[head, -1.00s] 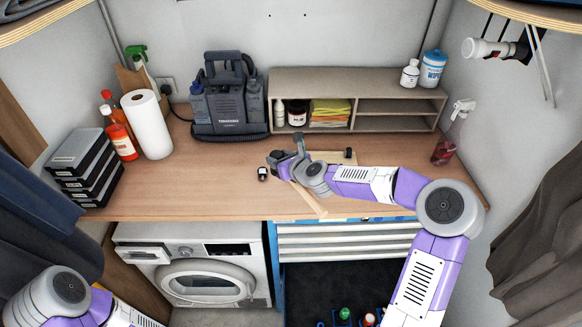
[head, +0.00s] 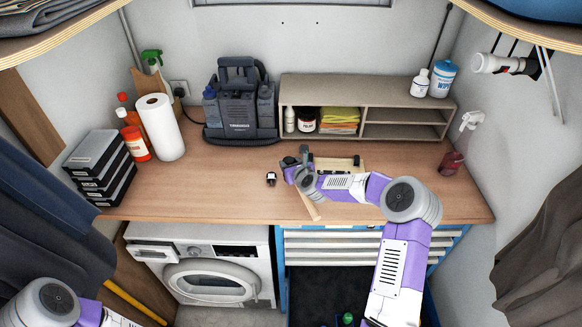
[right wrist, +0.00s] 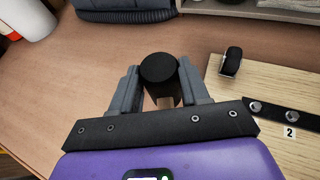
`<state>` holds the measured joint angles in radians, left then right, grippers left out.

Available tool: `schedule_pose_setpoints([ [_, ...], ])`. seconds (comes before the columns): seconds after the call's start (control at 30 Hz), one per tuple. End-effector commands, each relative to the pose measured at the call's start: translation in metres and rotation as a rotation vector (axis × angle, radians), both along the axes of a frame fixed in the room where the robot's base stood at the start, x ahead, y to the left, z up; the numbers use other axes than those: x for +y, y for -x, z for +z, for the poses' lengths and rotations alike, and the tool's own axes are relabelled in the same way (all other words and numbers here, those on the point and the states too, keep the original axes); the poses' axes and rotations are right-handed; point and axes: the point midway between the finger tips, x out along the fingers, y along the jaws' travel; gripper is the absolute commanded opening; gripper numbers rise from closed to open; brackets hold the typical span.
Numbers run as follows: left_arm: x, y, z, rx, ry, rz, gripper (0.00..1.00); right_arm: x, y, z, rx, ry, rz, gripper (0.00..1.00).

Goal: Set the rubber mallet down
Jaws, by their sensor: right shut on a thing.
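The rubber mallet has a black cylindrical head (right wrist: 159,68) and a pale wooden handle (head: 311,208). In the right wrist view the head shows between the fingertips, with a short piece of handle below it. My right gripper (head: 292,162) is shut on the mallet over the wooden workbench (head: 210,190), and the handle points toward the bench's front edge. I cannot tell whether the mallet touches the bench. The fingers also show in the right wrist view (right wrist: 158,85). My left arm shows at the lower left, with its gripper out of view.
A wooden board (right wrist: 270,85) with a black fitting (right wrist: 231,62) and a strip marked 2 lies right of the gripper. A shelf unit (head: 365,90) and a grey machine (head: 238,110) stand behind. The bench's left middle is clear.

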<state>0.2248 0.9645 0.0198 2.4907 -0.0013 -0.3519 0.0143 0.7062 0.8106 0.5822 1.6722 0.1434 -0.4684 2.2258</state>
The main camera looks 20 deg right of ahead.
Motion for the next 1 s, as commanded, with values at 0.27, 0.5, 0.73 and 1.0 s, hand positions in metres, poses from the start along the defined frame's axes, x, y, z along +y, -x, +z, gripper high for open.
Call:
schedule_pose_setpoints([
  [0.27,0.000,0.000,0.002,0.000,0.000,0.000,0.43,0.000,-0.001,-0.012,-0.005,0.002,-0.001,0.00],
  [0.5,0.000,0.000,-0.003,0.000,0.000,0.000,0.43,0.000,-0.001,-0.015,-0.005,0.001,-0.002,0.00],
  [0.73,0.000,0.000,-0.002,0.000,0.000,0.000,0.43,0.000,0.000,-0.016,-0.001,0.000,-0.001,0.71],
  [1.0,0.000,0.000,-0.002,0.000,0.000,0.000,0.43,0.000,0.000,-0.015,-0.001,0.000,-0.001,0.71],
])
